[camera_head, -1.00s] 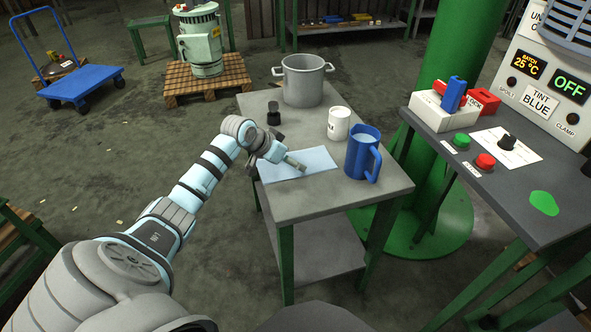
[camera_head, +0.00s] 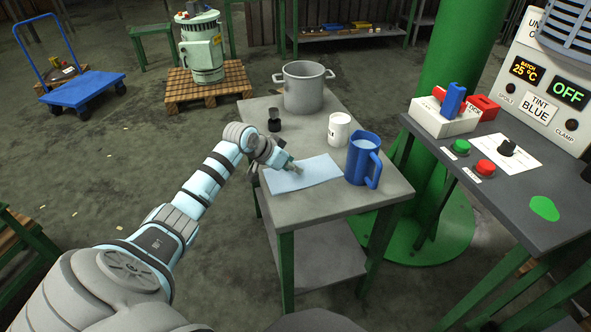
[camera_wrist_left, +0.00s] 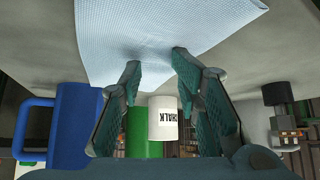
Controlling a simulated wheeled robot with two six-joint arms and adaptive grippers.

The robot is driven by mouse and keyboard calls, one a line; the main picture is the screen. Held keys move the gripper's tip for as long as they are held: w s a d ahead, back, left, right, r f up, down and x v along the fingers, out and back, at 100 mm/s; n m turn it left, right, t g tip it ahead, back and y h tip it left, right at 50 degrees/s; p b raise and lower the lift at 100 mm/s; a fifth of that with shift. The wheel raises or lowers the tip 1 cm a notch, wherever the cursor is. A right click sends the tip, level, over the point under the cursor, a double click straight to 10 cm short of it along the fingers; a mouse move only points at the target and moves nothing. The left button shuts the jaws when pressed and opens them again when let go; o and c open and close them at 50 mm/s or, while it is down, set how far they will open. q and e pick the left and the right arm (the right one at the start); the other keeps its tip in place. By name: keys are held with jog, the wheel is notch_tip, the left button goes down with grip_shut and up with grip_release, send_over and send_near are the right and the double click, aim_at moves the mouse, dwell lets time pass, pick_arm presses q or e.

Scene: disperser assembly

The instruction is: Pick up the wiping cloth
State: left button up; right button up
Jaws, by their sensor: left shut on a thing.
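The wiping cloth (camera_head: 312,174) is a pale blue rectangle lying on the grey table, left of the blue jug. My left gripper (camera_head: 294,168) reaches down onto it from its far left side. In the left wrist view, the cloth (camera_wrist_left: 150,25) fills the top middle, and its near edge is drawn in between the two teal fingertips of the gripper (camera_wrist_left: 154,66). The gripper is shut on the cloth. Most of the cloth still lies flat on the table. My right gripper is not in view.
The blue jug (camera_head: 362,160) stands close to the cloth's right end. The table's front (camera_head: 320,208) is clear. A control desk (camera_head: 480,180) stands to the right.

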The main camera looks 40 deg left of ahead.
pick_arm(q)
jog(key=shift+f, duration=0.15)
grip_shut()
jog(key=shift+s, duration=0.1)
dwell(0.5)
